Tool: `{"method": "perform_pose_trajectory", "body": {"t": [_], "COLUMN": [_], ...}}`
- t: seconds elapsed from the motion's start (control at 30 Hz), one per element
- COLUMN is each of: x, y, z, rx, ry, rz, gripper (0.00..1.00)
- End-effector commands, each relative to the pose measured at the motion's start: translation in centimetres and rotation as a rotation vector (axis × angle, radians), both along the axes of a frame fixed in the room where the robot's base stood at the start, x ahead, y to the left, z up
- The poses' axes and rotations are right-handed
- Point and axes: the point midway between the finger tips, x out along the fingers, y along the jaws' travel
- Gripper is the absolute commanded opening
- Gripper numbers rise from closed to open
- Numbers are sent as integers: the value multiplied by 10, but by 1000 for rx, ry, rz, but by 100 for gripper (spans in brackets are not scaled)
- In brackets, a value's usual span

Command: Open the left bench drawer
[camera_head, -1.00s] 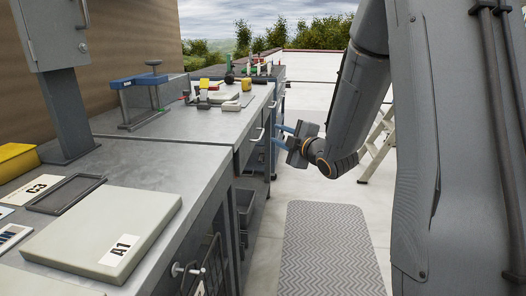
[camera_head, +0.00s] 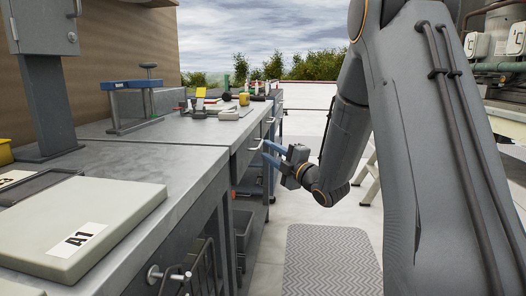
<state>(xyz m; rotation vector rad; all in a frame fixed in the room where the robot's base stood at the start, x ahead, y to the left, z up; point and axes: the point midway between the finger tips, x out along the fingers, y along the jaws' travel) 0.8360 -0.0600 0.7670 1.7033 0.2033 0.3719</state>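The bench's drawer fronts (camera_head: 243,160) run along its right side, under the worktop. The nearer drawer appears shut and has a pale bar handle (camera_head: 256,144). A second handle (camera_head: 270,120) shows farther along. My gripper (camera_head: 265,152) has two blue fingers, spread apart and pointing left toward the nearer handle. Nothing shows between them. The fingertips are close to the handle; I cannot tell whether they touch it.
A nearer bench (camera_head: 150,152) carries a pale A1 panel (camera_head: 85,215). Below are a grey bin (camera_head: 242,228) and a wire basket (camera_head: 203,262). A grey mat (camera_head: 332,262) lies on the open floor. A stepladder (camera_head: 368,175) stands behind my arm.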

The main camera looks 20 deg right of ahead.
Motion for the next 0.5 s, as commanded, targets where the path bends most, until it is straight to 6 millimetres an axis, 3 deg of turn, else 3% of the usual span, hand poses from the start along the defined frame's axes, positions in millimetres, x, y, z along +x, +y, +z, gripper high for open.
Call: {"method": "perform_pose_trajectory", "body": {"t": [0.2,0.5], "x": [27,36], "y": [11,13], "z": [3,5], "rx": [-1,1], "ry": [-2,1], "rz": [2,-1], "gripper": [26,26]}}
